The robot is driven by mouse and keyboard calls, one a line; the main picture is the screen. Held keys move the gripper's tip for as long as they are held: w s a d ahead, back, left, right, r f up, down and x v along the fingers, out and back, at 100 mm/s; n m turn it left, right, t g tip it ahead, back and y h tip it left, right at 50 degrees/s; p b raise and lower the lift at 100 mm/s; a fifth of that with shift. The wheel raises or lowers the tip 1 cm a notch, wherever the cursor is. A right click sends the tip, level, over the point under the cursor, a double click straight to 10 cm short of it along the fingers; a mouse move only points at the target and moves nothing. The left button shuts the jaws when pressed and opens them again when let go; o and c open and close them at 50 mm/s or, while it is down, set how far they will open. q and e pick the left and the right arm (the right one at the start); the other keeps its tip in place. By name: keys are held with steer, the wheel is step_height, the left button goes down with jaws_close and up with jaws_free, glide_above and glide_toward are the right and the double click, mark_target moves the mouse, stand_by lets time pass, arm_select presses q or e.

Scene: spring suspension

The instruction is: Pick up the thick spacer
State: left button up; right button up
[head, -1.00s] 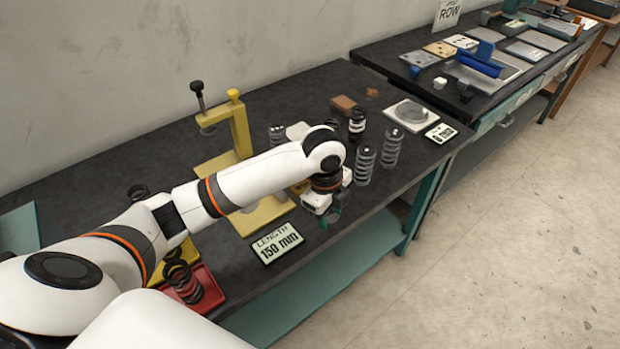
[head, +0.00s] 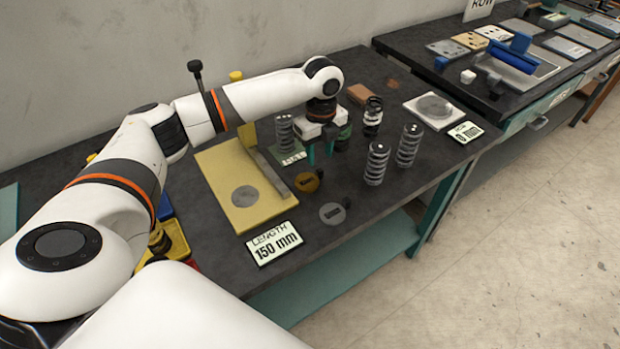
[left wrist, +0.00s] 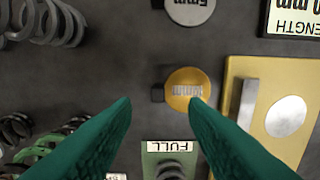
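Two round spacers lie flat on the dark bench, each with a small dark block at its edge. One is orange-brass (head: 307,182) and the other is grey (head: 332,213). In the left wrist view the brass spacer (left wrist: 181,78) has a pale label too blurred to read, and the grey one (left wrist: 190,9) is marked 5mm. I cannot judge their thickness for certain. My left gripper (head: 320,153) is above the bench, just behind the brass spacer in the head view. Its teal fingers (left wrist: 160,102) are apart and empty. My right gripper is not in view.
A yellow press stand (head: 222,180) is left of the spacers. Upright springs (head: 377,163) stand to their right, and another spring (head: 284,132) stands behind. A LENGTH 150 mm sign (head: 273,243) lies at the front. Bare bench lies right of the grey spacer.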

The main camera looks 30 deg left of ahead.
mark_target(320, 169)
arm_select(q)
steer(key=shift+w+f+p, duration=0.15)
steer(key=shift+f+p, duration=0.45)
steer(key=shift+f, duration=2.1)
jaws_close()
